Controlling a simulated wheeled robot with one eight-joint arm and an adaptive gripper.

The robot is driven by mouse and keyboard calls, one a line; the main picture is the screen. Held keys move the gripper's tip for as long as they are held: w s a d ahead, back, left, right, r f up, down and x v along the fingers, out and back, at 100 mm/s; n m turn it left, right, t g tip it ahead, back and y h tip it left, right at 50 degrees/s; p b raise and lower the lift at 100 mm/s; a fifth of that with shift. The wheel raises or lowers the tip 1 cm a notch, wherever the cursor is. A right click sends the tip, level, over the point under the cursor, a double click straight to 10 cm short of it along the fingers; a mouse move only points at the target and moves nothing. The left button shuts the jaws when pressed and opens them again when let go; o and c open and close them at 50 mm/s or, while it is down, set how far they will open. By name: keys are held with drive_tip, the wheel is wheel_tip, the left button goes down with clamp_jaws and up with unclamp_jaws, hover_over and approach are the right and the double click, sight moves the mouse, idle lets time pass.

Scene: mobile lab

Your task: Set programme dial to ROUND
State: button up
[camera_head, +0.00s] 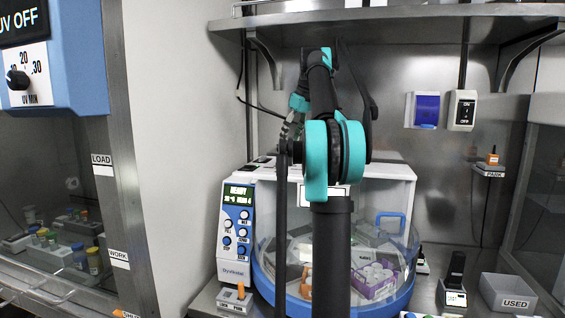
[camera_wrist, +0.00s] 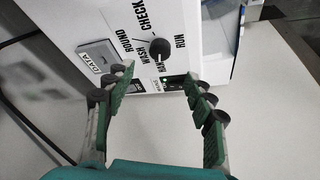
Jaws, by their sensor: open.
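The programme dial (camera_wrist: 160,47) is a round dark knob on a white panel (camera_wrist: 203,35) in the wrist view. Black words stand around it, among them ROUND, CHECK and RUN, tilted in the picture. Which word its pointer faces is too small to tell. My gripper (camera_wrist: 157,82) is open and empty, its two green-padded fingers spread below the dial in the picture, apart from it.
In the head view, a white machine (camera_head: 237,225) reads READY beside a round clear-walled chamber. A metal shelf (camera_head: 400,22) hangs above; a grey USED box (camera_head: 508,293) stands right.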

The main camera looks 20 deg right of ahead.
sight(282, 162)
drive_tip(key=x, duration=1.1)
drive_tip(key=shift+f, duration=0.1)
drive_tip(key=c, duration=1.1)
